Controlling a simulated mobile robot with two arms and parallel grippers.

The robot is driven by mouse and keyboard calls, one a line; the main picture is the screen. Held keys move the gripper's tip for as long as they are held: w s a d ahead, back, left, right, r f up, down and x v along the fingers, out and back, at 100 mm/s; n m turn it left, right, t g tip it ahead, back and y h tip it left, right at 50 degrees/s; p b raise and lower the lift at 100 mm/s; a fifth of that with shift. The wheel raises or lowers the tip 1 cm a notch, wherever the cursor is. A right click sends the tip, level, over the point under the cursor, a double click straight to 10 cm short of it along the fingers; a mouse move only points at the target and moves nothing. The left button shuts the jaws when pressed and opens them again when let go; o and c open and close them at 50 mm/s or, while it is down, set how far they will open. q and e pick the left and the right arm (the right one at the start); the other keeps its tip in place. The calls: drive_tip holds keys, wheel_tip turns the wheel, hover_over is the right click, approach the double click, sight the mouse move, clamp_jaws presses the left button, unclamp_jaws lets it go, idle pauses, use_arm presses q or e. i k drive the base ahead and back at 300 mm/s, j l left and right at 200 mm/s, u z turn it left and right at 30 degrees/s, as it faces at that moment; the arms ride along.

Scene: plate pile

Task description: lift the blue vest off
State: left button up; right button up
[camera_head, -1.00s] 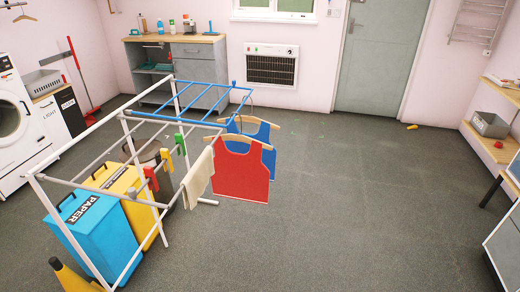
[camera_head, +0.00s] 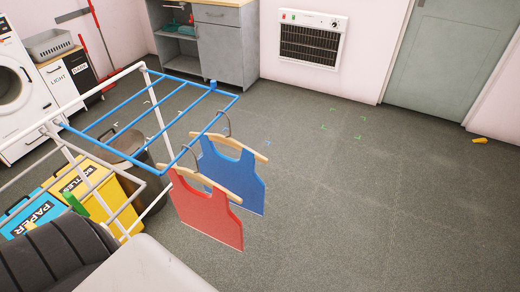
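The blue vest (camera_head: 246,180) hangs on a wooden hanger whose metal hook is over the blue rail (camera_head: 203,137) of the drying rack. The red vest (camera_head: 207,217) hangs on another wooden hanger (camera_head: 215,188) just in front of it. The red vest hides part of the blue vest's left side and lower edge. Both vests hang off the right side of the rack, above the floor. Neither gripper is in view. A dark and pale arm part of mine fills the lower left and covers part of the rack.
A blue paper bin (camera_head: 28,215), a yellow bottles bin (camera_head: 95,190) and a round dark bin (camera_head: 125,143) stand under the rack. The floor (camera_head: 370,210) right of the vests is clear. A grey cabinet (camera_head: 225,48) stands behind.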

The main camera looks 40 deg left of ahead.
sight(239, 177)
drive_tip(key=i+l+u, duration=0.1)
drive_tip(key=i+u, duration=0.3)
drive_tip(key=i, duration=0.15)
drive_tip(key=i+l+u, duration=0.25)
drive_tip(key=i+u, duration=0.15)
drive_tip(key=i, duration=0.1)
